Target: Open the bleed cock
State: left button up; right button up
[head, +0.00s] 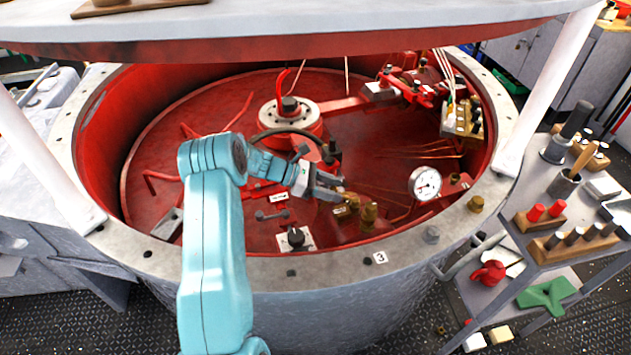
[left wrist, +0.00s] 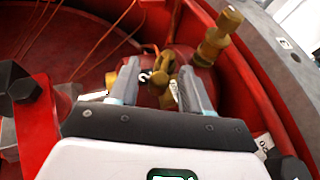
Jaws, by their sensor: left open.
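A small brass cock (head: 350,203) stands on a red block inside the round red vessel. In the left wrist view the brass cock (left wrist: 161,82) shows between my fingers, with a tag marked 2 beside it. A taller brass fitting (head: 368,212) stands just to its right; it also shows in the left wrist view (left wrist: 215,40). My left gripper (head: 340,190) is open, its fingers pointing at the cock. In the left wrist view the left gripper (left wrist: 159,68) has one finger on each side of it; I cannot tell whether they touch it. My right gripper is out of view.
A pressure gauge (head: 425,184) stands right of the brass fittings. A black knob (head: 296,237) sits in front on the vessel floor. The grey rim (head: 330,266) and the raised lid (head: 300,42) bound the space. A tool cart (head: 560,225) stands outside right.

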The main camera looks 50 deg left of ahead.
pick_arm(q)
jog(key=b+v, duration=0.1)
jog(key=v, duration=1.4)
jog(key=shift+r+b, duration=0.2)
jog(key=shift+b, duration=0.2)
jog(key=shift+s, duration=0.2)
